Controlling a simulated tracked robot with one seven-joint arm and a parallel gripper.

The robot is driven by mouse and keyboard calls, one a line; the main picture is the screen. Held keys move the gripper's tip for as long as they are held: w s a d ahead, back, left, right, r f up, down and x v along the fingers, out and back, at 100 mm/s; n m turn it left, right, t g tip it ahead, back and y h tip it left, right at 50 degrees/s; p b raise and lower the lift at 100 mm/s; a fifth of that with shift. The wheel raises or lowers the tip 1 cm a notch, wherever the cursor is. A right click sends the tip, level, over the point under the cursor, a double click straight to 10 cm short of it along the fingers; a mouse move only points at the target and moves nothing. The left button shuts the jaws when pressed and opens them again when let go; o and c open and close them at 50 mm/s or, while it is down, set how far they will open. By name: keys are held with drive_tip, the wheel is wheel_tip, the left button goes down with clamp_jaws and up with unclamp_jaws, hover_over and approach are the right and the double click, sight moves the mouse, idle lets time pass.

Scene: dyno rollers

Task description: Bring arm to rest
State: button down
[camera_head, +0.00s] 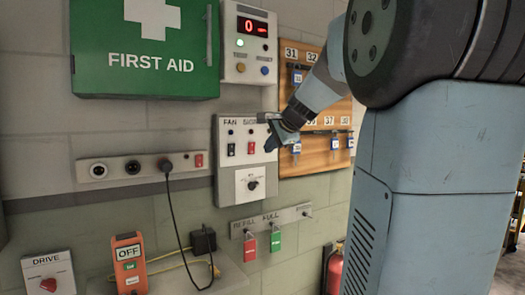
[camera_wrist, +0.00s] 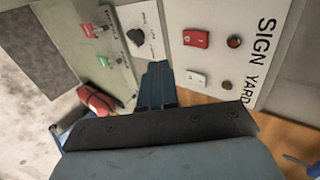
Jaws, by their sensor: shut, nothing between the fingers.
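My arm comes in from the right in the head view. It reaches down and left to the wall. My gripper (camera_head: 271,144) is in front of the right edge of the grey FAN and SIGN switch panel (camera_head: 226,181) and hides part of that edge. In the wrist view the two blue fingers of my gripper (camera_wrist: 159,71) are together with nothing between them. I cannot tell whether the fingertips touch the panel.
A wooden key board (camera_head: 320,163) with several hanging keys is close right of my gripper. A control box with a red display (camera_head: 252,27) and a green first aid box (camera_head: 150,82) are above. A rail with red and green tags (camera_head: 292,214) is below.

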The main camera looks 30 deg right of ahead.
drive_tip(key=shift+s+f+v, duration=0.1)
drive_tip(key=shift+f+v, duration=0.05)
drive_tip(key=shift+v, duration=0.6)
drive_tip(key=shift+s+f+v, duration=0.1)
drive_tip(key=shift+v, duration=0.65)
drive_tip(key=shift+s+f+v, duration=0.1)
drive_tip(key=shift+f+v, duration=0.05)
drive_tip(key=shift+v, duration=0.6)
drive_tip(key=s+a+f+n+g, duration=0.2)
drive_tip(key=s+a+f+n, duration=0.6)
drive_tip(key=s+f, duration=0.2)
drive_tip(key=s+a+f+n+g+h, duration=0.1)
drive_tip(key=s+a+f+n+g, duration=0.1)
drive_tip(key=s+a+f+n, duration=0.6)
drive_tip(key=s+f, duration=0.1)
drive_tip(key=s, duration=0.5)
drive_tip(key=shift+s+f+n+g, duration=0.2)
drive_tip(key=shift+f+n+g, duration=0.1)
drive_tip(key=shift+f, duration=0.05)
drive_tip(key=shift+a, duration=0.1)
